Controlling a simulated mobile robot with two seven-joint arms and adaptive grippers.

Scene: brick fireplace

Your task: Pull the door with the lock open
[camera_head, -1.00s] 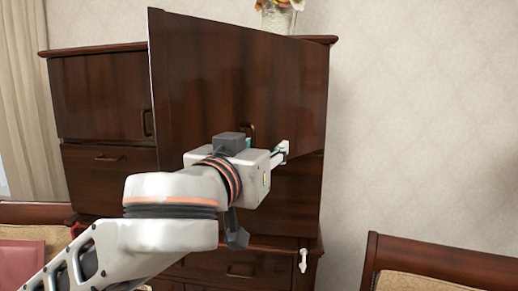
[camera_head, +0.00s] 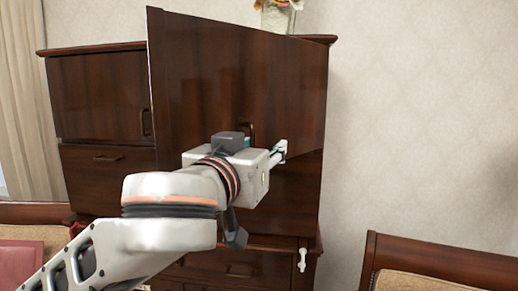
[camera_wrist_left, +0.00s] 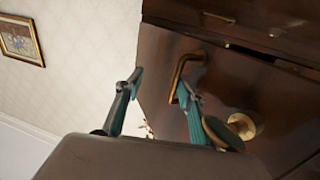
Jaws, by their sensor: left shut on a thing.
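The dark wooden door (camera_head: 215,75) of the cabinet stands swung out, its tall left edge jutting toward me. A brass handle (camera_wrist_left: 181,72) and a round brass lock plate (camera_wrist_left: 241,126) show on dark wood in the left wrist view. In the head view, the handle (camera_head: 250,128) is partly hidden behind my wrist. My left gripper (camera_head: 281,151) is in front of the door at the handle. In the left wrist view, its fingers (camera_wrist_left: 158,97) stand apart, one against the handle. The exact contact is partly hidden. My right gripper is not in view.
The cabinet's left door (camera_head: 100,95) is closed, with drawers below. A vase (camera_head: 278,16) stands on top. Chair backs are at the lower left and lower right (camera_head: 440,262). A small white piece (camera_head: 302,259) shows low on the cabinet. Bare wall lies to the right.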

